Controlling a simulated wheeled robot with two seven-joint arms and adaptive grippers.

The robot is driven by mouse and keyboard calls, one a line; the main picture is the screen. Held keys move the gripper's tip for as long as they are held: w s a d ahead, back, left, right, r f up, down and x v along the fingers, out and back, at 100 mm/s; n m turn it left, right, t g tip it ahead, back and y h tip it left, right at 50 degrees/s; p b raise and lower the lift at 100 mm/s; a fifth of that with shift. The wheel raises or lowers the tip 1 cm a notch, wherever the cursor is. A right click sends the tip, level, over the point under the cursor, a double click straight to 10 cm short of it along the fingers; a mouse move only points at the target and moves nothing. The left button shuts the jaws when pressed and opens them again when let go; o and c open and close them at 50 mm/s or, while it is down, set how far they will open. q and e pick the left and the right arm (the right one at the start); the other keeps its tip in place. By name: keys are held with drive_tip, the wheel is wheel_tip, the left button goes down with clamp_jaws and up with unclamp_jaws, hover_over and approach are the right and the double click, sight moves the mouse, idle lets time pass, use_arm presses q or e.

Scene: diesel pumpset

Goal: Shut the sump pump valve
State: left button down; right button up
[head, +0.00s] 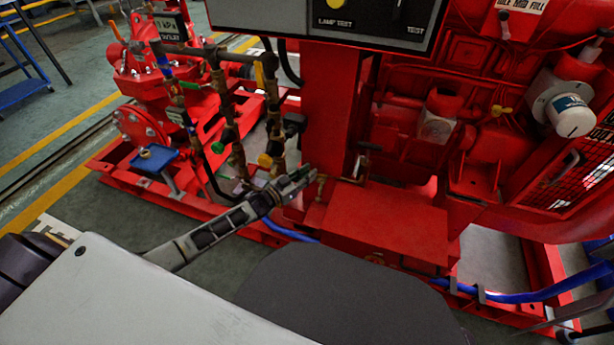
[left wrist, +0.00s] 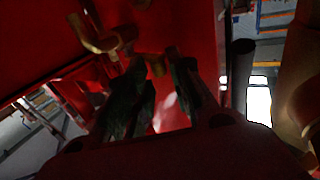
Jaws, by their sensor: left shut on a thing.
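My left gripper (head: 298,181) reaches in from the left to the foot of the red upright. It is shut on a small brass valve part, mostly hidden by the fingers in the head view. In the left wrist view a small brass piece (left wrist: 157,67) shows at the far end of the gap between the dark fingers (left wrist: 163,90). A bent brass fitting (left wrist: 104,40) is beside them, up and left. In the head view a brass fitting (head: 321,184) stands just right of the fingertips. I see no label naming the sump pump valve.
A red box (head: 385,225) lies right of the gripper, with a small T-handle (head: 366,160) above it. Brass pipework with a green knob (head: 218,147) stands to the left. A blue hose (head: 290,233) runs low below the gripper. The control panel (head: 330,20) overhangs behind.

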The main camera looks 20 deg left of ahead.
use_arm(q)
drive_tip(key=shift+w+r+m+g+h, duration=0.3)
drive_tip(key=shift+m+h, duration=0.1)
drive_tip(key=shift+h, duration=0.1)
drive_tip(key=c, duration=1.6)
unclamp_jaws()
drive_tip(key=shift+c, duration=0.2)
drive_tip(key=shift+o, duration=0.9)
drive_tip(key=shift+f, duration=0.2)
drive_tip(key=shift+s+a, duration=0.1)
drive_tip(key=shift+s, duration=0.05)
drive_tip(key=v, duration=1.1)
drive_tip(key=shift+s+a, duration=0.2)
drive_tip(key=shift+s, duration=0.1)
drive_tip(key=shift+o, duration=0.4)
